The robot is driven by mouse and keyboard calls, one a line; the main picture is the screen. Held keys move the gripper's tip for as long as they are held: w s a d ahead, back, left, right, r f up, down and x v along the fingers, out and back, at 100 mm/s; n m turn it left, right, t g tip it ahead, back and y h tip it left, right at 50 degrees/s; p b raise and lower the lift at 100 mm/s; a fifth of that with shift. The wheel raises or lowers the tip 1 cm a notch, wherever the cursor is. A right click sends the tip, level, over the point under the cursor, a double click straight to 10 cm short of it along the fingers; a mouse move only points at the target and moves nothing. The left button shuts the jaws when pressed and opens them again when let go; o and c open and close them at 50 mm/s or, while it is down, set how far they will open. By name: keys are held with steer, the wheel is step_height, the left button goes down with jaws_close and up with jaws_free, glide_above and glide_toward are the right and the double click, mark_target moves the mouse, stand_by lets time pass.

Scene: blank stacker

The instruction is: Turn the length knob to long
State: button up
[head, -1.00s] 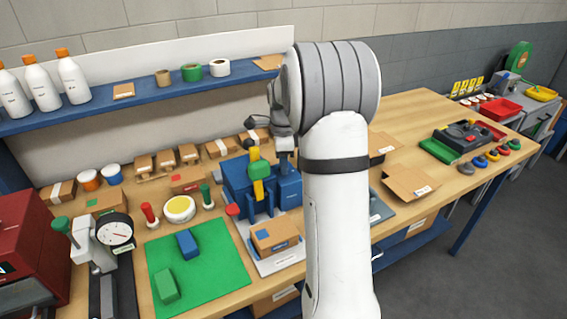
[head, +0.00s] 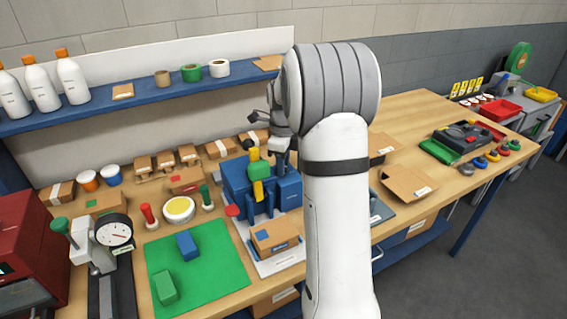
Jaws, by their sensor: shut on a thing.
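A blue machine (head: 235,185) stands upright on the workbench, with a green block and yellow parts on its front. My gripper (head: 281,160) is at the machine's upper right, pointing down at its top, just left of my white arm. It is shut on the length knob, but the fingertips and the knob are small and mostly hidden. The knob's pointer and any length marks cannot be made out.
A small carton (head: 274,236) sits in front of the machine. A green mat (head: 215,265) with a blue and a green block lies to the left. A dial gauge (head: 114,231) stands further left.

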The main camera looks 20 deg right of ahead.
steer(key=shift+r, duration=0.1)
steer(key=o, duration=0.7)
step_height(320, 180, up, 8)
steer(key=shift+f+b, duration=0.15)
steer(key=shift+b, duration=0.15)
